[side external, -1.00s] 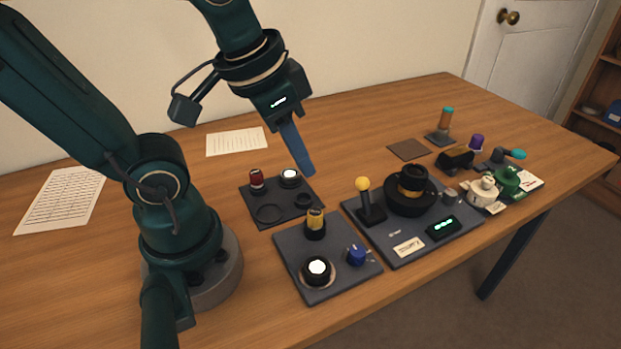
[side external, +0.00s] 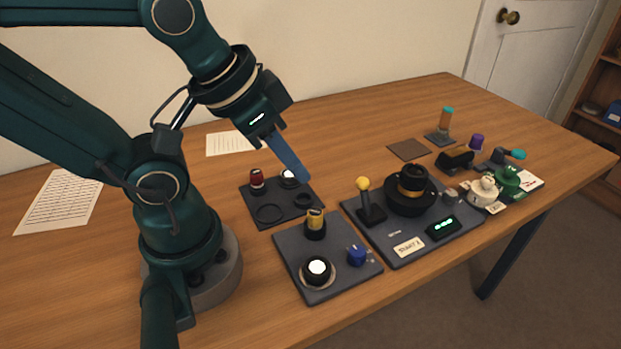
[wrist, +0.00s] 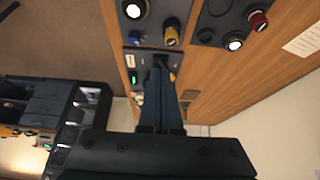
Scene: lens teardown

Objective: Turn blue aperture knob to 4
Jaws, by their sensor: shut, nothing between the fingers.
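The blue aperture knob (side external: 357,255) sits on the right part of the front dark plate (side external: 290,250), with a small light mark beside it. In the wrist view, a small blue thing (wrist: 134,37) near the top edge looks like the same knob. My gripper (side external: 305,179) is shut and empty, its blue fingers tilted down to the right. It hangs in the air above the back plate's right side, well up and left of the knob in the side view. In the wrist view my fingers (wrist: 160,70) point away from the camera. The knob's scale is too small to read.
On the front plate, a yellow-and-black cylinder (side external: 315,222) and a white-topped black lens (side external: 317,270) stand near the knob. A yellow-tipped lever (side external: 364,195) and a black lens barrel (side external: 411,185) stand on the right plate. The back plate (side external: 287,216) holds several small parts.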

